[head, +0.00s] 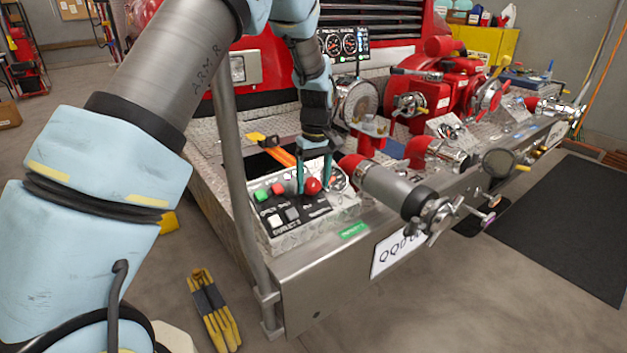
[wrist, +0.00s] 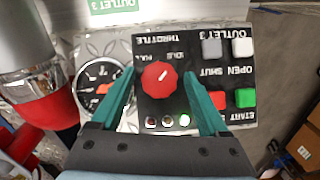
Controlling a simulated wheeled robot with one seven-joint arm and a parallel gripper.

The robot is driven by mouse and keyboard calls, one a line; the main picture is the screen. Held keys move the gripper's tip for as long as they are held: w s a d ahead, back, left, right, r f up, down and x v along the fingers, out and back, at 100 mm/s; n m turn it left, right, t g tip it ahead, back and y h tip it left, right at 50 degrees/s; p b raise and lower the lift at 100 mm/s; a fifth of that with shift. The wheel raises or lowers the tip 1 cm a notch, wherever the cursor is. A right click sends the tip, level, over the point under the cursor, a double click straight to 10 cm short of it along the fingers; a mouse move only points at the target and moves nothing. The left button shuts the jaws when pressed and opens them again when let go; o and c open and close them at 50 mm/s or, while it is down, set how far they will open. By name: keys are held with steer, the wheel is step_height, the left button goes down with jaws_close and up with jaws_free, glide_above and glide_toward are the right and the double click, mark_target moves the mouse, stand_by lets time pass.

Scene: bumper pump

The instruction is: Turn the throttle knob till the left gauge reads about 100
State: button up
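The red throttle knob (wrist: 158,78) sits on the black control panel (wrist: 215,75), under upside-down THROTTLE, IDLE and FULL lettering. Its white mark points up and right, near IDLE. In the head view the knob (head: 313,186) is below my gripper (head: 316,172). In the wrist view my gripper (wrist: 158,75) is open, with one teal finger on each side of the knob and gaps visible between. Two round gauges sit side by side on a raised black panel at the back; the left gauge (head: 332,44) has a reading too small to make out.
Green and red buttons and grey and white buttons (wrist: 242,47) lie beside the knob. A small dial (wrist: 100,84) is on its other side. A grey and red hose fitting (head: 378,186) stands close right of the panel. A metal post (head: 236,160) rises at left.

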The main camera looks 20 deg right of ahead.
jaws_close()
stand_by(0.4)
